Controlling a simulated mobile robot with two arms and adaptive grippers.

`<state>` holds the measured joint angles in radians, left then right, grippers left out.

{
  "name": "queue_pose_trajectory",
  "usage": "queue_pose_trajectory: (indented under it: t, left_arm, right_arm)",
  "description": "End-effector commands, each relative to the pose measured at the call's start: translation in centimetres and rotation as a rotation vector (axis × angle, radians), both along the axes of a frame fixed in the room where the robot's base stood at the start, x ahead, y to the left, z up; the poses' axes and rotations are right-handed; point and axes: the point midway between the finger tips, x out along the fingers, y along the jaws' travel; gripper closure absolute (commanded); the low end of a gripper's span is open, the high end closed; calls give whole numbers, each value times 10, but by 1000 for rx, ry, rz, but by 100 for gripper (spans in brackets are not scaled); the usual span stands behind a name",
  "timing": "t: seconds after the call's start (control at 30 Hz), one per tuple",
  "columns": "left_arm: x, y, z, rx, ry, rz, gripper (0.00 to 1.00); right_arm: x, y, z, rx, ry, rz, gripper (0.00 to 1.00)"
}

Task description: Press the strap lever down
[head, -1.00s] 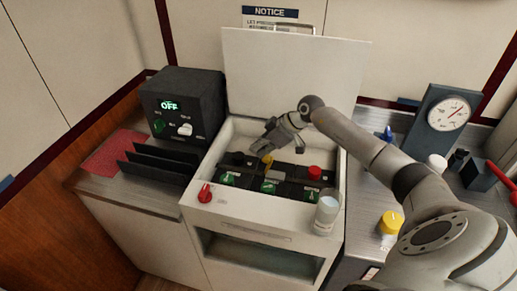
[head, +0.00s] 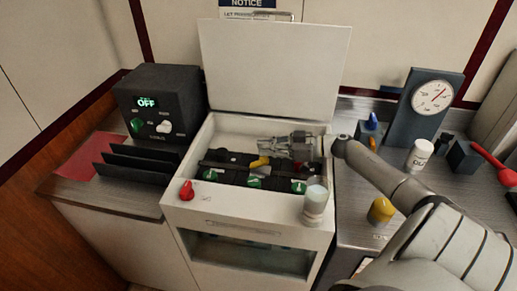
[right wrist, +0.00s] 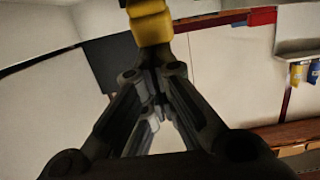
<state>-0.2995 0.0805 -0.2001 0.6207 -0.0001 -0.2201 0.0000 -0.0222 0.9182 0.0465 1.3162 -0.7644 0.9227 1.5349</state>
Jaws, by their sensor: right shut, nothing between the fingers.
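The strap lever appears to be the yellow-ended piece (head: 259,162) among the black battery-like blocks in the white open-lidded box. My right gripper (head: 263,146) is shut and empty, lying nearly level over the box and pointing left. Its tips are just behind and above the yellow piece in the picture; I cannot tell whether they touch. In the right wrist view a yellow piece (right wrist: 150,24) shows at the top, beyond the closed fingers (right wrist: 150,85). My left gripper is not in view.
The white box (head: 178,218) has a raised lid (head: 275,70) behind it. A red knob (head: 187,190) and a clear cup (head: 315,203) stand on its front edge. A dark control unit reading OFF (head: 158,105) stands left, a dial gauge (head: 432,96) right.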

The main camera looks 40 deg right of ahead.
Motion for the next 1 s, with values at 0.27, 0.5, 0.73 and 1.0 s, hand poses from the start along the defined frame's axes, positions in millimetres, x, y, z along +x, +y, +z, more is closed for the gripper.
queue_pose_trajectory:
  t: [0.27,0.5,0.73,1.0]
  left_arm:
    - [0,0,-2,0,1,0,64]
    - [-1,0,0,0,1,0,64]
    - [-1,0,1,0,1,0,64]
    - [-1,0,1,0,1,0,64]
  right_arm:
    - [-12,-10,-9,15,-20,2,100]
    - [-17,-14,-15,16,-20,3,100]
    - [-18,-15,-17,16,-21,3,100]
    - [-18,-15,-17,16,-21,3,100]
